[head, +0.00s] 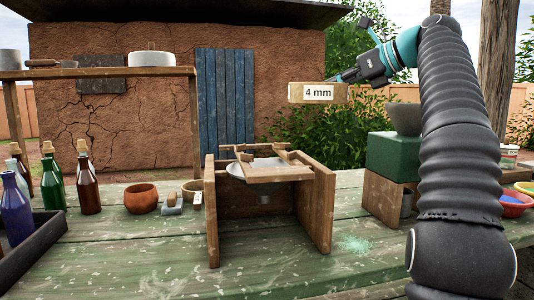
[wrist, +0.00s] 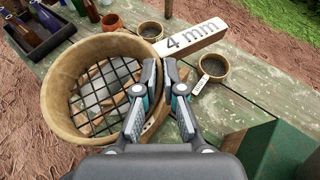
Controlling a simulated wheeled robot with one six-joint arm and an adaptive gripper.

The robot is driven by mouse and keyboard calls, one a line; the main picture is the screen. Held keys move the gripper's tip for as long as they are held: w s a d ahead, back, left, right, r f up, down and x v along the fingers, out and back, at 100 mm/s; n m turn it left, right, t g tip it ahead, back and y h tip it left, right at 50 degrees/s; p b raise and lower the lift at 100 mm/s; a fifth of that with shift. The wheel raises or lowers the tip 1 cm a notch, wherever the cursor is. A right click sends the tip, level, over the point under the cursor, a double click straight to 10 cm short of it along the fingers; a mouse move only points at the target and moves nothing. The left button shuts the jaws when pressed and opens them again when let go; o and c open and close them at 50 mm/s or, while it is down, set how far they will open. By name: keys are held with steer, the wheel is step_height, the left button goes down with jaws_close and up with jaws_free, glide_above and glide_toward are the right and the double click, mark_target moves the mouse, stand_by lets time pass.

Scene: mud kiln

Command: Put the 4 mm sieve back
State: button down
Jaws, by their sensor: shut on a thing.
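The 4 mm sieve (head: 296,95) is held up in the air in the head view, roughly level, with its "4 mm" label facing the camera. In the wrist view it is a round wooden ring (wrist: 55,95) with a dark wire mesh, and the label block lies at its far right side. My gripper (head: 345,78) is shut on the sieve at its rim; the fingers (wrist: 166,75) show there in the wrist view. A wooden stand (head: 212,215) with top rails and a pale metal pan (head: 262,168) is on the bench, lower than the sieve. The exact grip contact is partly hidden.
Bottles (head: 88,185) and a dark crate (head: 35,255) stand at the left, beside a clay bowl (head: 141,198). A green box (head: 388,157) with a grey bowl (head: 404,119) is at the right. Pale green grains (head: 352,243) lie on the bench.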

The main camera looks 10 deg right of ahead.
mark_target(318, 93)
steer(key=w+a+f+b, duration=0.1)
steer(key=a+f, duration=0.1)
steer(key=a, duration=0.1)
steer(key=w+a+f+b, duration=0.1)
steer(key=a+f, duration=0.1)
steer(key=a, duration=0.2)
steer(key=w+a+f+b, duration=0.1)
steer(key=w+a+f, duration=0.1)
steer(key=a+f, duration=0.1)
steer(key=shift+a+f, duration=0.1)
steer(key=shift+a, duration=0.4)
steer(key=shift+f+b, duration=1.3)
steer(key=shift+f, duration=0.7)
steer(key=shift+f, duration=0.3)
steer(key=c, duration=1.3)
jaws_free()
steer(key=shift+r, duration=0.25)
steer(key=shift+s+d+r, duration=0.15)
steer(key=shift+s+r, duration=0.05)
steer(key=shift+r, duration=0.05)
steer(key=p+v, duration=0.1)
steer(key=v, duration=1)
steer(key=shift+s+d+r+p, duration=0.1)
steer(key=shift+s+d+p, duration=0.05)
steer(key=shift+p, duration=0.25)
